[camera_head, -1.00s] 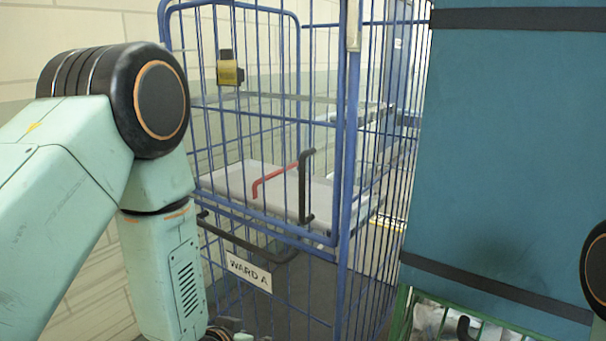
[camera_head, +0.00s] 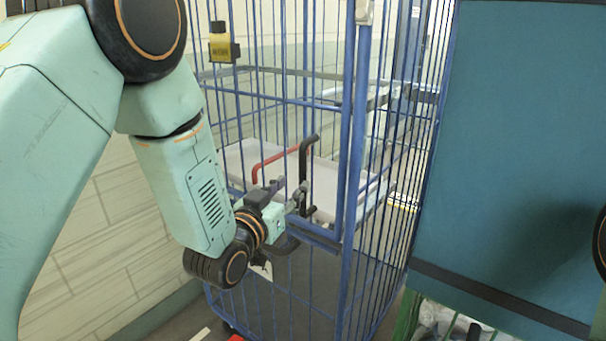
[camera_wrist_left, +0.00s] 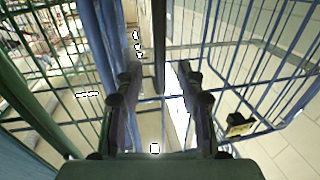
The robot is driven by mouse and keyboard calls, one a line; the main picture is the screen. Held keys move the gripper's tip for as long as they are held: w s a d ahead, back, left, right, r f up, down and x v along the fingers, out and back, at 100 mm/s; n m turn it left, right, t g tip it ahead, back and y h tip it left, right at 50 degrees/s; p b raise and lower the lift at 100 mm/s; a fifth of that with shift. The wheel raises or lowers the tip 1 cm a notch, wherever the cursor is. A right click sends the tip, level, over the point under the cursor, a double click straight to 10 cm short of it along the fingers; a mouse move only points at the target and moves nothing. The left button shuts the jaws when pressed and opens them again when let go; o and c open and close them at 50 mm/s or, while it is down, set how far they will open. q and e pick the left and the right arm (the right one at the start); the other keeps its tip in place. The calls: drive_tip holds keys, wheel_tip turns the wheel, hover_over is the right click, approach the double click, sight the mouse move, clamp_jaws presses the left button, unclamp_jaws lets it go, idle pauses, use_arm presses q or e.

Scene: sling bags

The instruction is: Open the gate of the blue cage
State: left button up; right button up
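The blue cage (camera_head: 353,140) stands in the middle of the head view, and its barred front gate looks closed. A black upright handle (camera_head: 304,170) is on the gate near its right post, with a red bar (camera_head: 268,160) to its left. My left gripper (camera_head: 294,194) is at the gate front, close to the handle's lower left. In the left wrist view, the gripper (camera_wrist_left: 160,78) is open, with the dark handle bar (camera_wrist_left: 160,40) showing between and beyond its fingers. Contact cannot be told. My right gripper is out of view.
A yellow and black tag (camera_head: 223,48) hangs on the gate bars. A large teal panel (camera_head: 520,150) with dark straps stands close on the right, above a green wire cage (camera_head: 408,315). A pale tiled wall (camera_head: 110,220) is at the left.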

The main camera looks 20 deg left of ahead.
sight(300, 177)
use_arm(q)
drive_tip(key=shift+w+r, duration=0.2)
drive_tip(key=shift+w, duration=0.15)
drive_tip(key=w, duration=0.4)
drive_tip(key=w+d+f, duration=0.1)
drive_tip(key=w, duration=0.1)
drive_tip(key=shift+d, duration=0.1)
drive_tip(key=shift+s+a+r, duration=0.2)
drive_tip(key=shift+s+r, duration=0.25)
drive_tip(key=shift+s, duration=0.1)
drive_tip(key=shift+w+d+f, duration=0.2)
drive_tip(key=shift+w+f, duration=0.2)
drive_tip(key=shift+w, duration=0.25)
drive_tip(key=c, duration=0.3)
drive_tip(key=shift+c, duration=0.8)
drive_tip(key=shift+s+a+r, duration=0.2)
drive_tip(key=shift+s+r, duration=0.1)
drive_tip(key=shift+s, duration=0.15)
clamp_jaws()
drive_tip(key=shift+w+d+f, duration=0.15)
drive_tip(key=shift+w+d, duration=0.05)
drive_tip(key=shift+w, duration=0.15)
drive_tip(key=shift+s+a, duration=0.1)
drive_tip(key=shift+s, duration=0.05)
